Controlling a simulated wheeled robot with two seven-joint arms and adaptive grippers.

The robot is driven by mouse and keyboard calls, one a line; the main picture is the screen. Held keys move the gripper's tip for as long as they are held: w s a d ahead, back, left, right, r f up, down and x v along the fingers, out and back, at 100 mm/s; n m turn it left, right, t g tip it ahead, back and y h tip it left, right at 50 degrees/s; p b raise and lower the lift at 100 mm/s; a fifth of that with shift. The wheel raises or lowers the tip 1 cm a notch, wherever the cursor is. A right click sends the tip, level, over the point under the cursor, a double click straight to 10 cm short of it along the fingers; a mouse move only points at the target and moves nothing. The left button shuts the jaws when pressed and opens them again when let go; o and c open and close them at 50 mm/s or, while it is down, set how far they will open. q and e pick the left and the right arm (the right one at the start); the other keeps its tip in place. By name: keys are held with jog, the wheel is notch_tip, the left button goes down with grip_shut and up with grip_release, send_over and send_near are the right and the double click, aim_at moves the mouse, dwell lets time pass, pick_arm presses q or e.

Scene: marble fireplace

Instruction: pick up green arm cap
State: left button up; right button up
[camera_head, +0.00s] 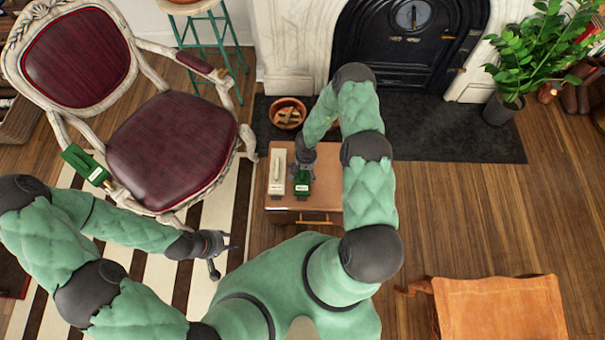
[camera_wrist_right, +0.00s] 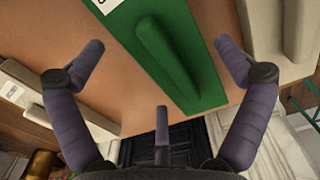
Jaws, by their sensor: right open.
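A green arm cap (camera_head: 302,184) with a white label lies on the small wooden table, and it fills the middle of the right wrist view (camera_wrist_right: 185,60), where a raised ridge runs along it. My right gripper (camera_head: 305,163) is over its far end in the head view, partly hiding it. In the right wrist view my right gripper (camera_wrist_right: 162,48) is open, its fingers apart on either side of the cap and not closed on it. Another green cap (camera_head: 85,164) is at the chair's left arm. My left gripper (camera_head: 226,254) is open and empty above the striped rug.
A cream cap (camera_head: 277,171) lies close beside the green one on the small table (camera_head: 325,193). The red chair (camera_head: 170,150) stands left, a bowl (camera_head: 287,112) and the fireplace (camera_head: 408,60) behind. An orange-brown seat (camera_head: 500,308) is front right. Floor to the right is clear.

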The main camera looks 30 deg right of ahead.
jog(key=shift+f, duration=0.4)
jog(key=shift+r, duration=0.1)
jog(key=c, duration=1.3)
jog(key=shift+s, duration=0.1)
jog(key=c, duration=0.3)
